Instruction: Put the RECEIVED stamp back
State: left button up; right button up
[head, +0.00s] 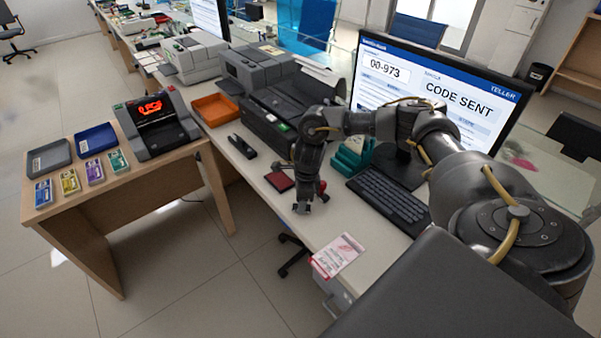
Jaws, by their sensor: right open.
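My right gripper (302,208) hangs pointing down over the near part of the counter, its jaws open. A small dark stamp-like thing with red parts (321,188) shows just behind and right of it, partly hidden by my arm; I cannot read any label on it. A red ink pad (279,181) lies open to the left of the gripper. A green holder (352,157) stands behind my forearm, partly hidden. A paper slip with red marks (338,255) lies at the counter's front edge. My left gripper is out of view.
A keyboard (389,203) and a monitor (438,92) reading CODE SENT stand at the right. A black stapler (242,146), a printer (275,97) and an orange tray (214,109) are to the left. The counter between gripper and slip is clear.

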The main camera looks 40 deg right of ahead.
jog(key=r, duration=0.2)
jog(key=r+b, duration=0.1)
jog(key=r, duration=0.4)
jog(key=shift+s+d+r+b, duration=0.2)
jog(key=shift+s+d+b, duration=0.05)
jog(key=shift+d+b, duration=0.1)
jog(key=r, duration=0.3)
jog(key=r+p, duration=0.1)
jog(key=shift+s+d+r, duration=0.2)
jog(key=shift+s+r, duration=0.05)
jog(key=shift+r, duration=0.15)
jog(key=shift+a, duration=0.1)
